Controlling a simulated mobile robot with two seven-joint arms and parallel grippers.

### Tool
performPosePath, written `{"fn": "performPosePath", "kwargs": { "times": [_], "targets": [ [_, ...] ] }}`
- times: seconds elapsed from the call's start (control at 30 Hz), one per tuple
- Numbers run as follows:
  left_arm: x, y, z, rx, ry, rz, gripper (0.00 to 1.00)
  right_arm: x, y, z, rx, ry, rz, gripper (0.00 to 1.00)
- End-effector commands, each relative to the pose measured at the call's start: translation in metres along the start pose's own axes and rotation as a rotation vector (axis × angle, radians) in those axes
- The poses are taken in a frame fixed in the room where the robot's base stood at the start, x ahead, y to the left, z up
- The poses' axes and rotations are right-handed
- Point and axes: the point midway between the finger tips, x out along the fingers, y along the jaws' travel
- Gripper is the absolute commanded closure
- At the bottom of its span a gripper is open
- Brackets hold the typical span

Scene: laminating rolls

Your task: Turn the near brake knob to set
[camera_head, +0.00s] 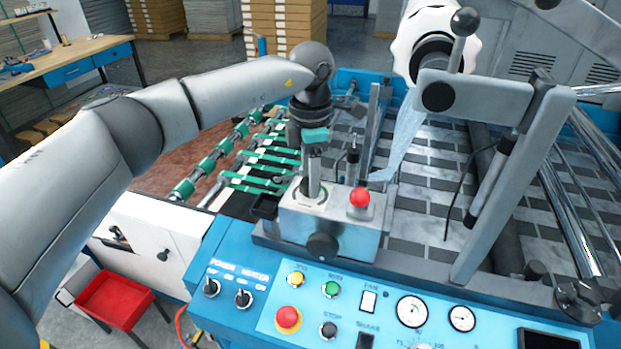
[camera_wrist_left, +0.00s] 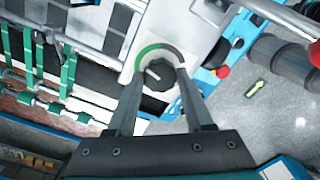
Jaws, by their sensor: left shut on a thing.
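The brake knob (camera_wrist_left: 156,77) is dark with a pale pointer mark and sits on a light dial plate with a green arc (camera_wrist_left: 150,49) around part of it. The dial is on top of a grey box (camera_head: 325,222) on the machine. My left gripper (camera_head: 312,192) comes down onto the dial from above. In the left wrist view my left gripper (camera_wrist_left: 155,79) has one finger on each side of the knob, shut on it. In the head view the fingers largely hide the knob. The scale's markings are too small to read. My right gripper is not in view.
A red mushroom button (camera_head: 360,198) stands right of the dial, and a black knob (camera_head: 322,246) is on the box front. The blue control panel (camera_head: 245,262) with switches and gauges lies nearer. A grey bracket (camera_head: 505,185) rises to the right.

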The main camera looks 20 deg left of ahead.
Motion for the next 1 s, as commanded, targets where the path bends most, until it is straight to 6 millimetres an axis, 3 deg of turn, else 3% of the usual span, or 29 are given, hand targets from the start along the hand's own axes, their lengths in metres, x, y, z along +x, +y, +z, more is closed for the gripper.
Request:
{"fn": "performPosePath", "kwargs": {
  "times": [0.67,0.7,0.93,1.0],
  "targets": [
    [-0.0029,0.0012,0.0011,0.055,-0.006,0.005,1.00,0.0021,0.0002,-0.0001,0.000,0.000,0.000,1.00],
    [-0.0028,0.0011,0.0011,0.055,-0.006,0.005,0.44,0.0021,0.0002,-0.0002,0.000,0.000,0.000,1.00],
    [-0.0014,0.0006,0.0005,0.055,-0.003,0.002,0.18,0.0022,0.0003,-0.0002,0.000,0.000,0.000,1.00],
    [-0.0011,0.0005,0.0004,0.055,-0.003,0.002,0.18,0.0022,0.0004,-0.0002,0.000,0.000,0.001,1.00]
  ]
}}
